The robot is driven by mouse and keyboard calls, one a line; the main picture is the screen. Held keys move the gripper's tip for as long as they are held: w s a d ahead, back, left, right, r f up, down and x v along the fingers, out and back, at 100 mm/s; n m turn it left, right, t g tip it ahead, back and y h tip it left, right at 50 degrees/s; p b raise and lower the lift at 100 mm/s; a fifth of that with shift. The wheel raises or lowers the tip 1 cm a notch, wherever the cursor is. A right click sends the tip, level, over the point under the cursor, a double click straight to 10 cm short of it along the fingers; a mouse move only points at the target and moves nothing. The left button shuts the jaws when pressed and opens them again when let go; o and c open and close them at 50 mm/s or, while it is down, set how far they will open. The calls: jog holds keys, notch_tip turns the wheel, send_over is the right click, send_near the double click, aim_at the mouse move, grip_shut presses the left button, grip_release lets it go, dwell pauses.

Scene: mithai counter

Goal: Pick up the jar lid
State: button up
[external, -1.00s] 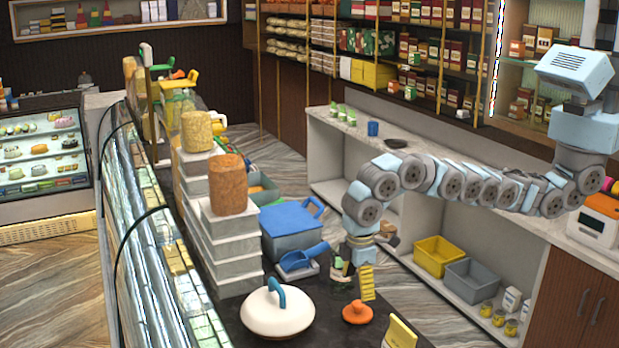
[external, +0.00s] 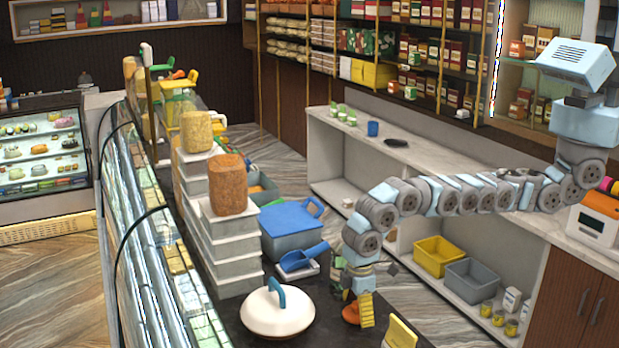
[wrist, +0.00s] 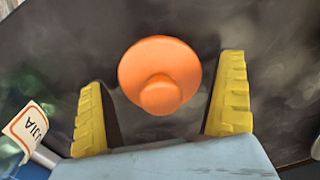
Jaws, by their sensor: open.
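The jar lid appears to be the small orange lid with a round knob (wrist: 162,72) on the dark counter top. In the wrist view it lies between the two yellow-padded fingers of my gripper (wrist: 163,85), with a gap on each side. My gripper is open and empty and points down. In the external view my gripper (external: 356,303) is right at the orange lid (external: 350,315) and partly covers it. I cannot tell how far above the counter the fingertips are.
A white domed lid with a blue handle (external: 277,314) lies to the left. A blue scoop (external: 303,257) and a blue bin (external: 291,232) stand behind. A yellow object (external: 400,334) is close at the front right. A white tag (wrist: 27,130) shows at the wrist view's left.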

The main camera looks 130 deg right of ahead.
jog(key=c, duration=1)
jog(key=shift+r, duration=0.1)
jog(key=shift+c, duration=0.2)
